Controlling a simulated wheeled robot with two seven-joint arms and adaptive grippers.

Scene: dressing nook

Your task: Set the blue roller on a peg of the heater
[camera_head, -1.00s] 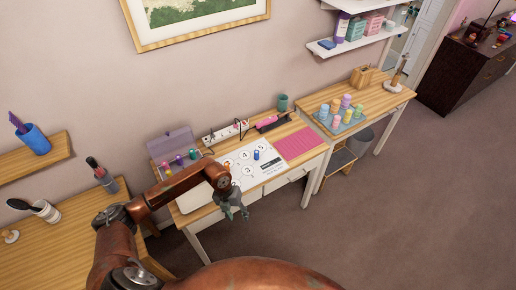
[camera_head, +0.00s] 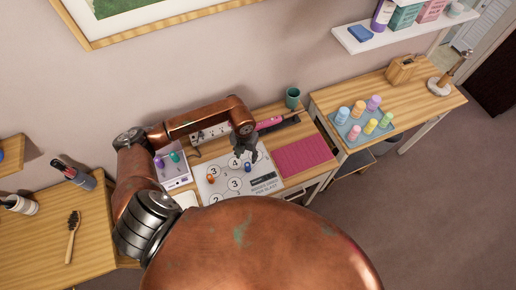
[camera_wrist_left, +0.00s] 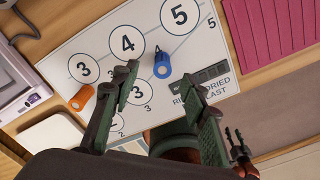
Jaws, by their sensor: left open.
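My left gripper (camera_head: 246,148) is open over the mat. In the wrist view its fingers (camera_wrist_left: 164,98) are spread, with the blue roller ahead of them, seen between the tips, not gripped. The heater (camera_head: 176,178) is the pale box left of the mat, with purple and teal rollers in it; my arm hides part of it. In the wrist view only its edge (camera_wrist_left: 20,77) shows.
An orange roller (camera_wrist_left: 82,97) is on the mat left of the gripper. A pink mat (camera_head: 303,156) lies to the right. A pink-handled tool (camera_head: 269,123) and a green cup (camera_head: 292,97) are behind. A tray (camera_head: 346,137) of several pastel rollers is further right.

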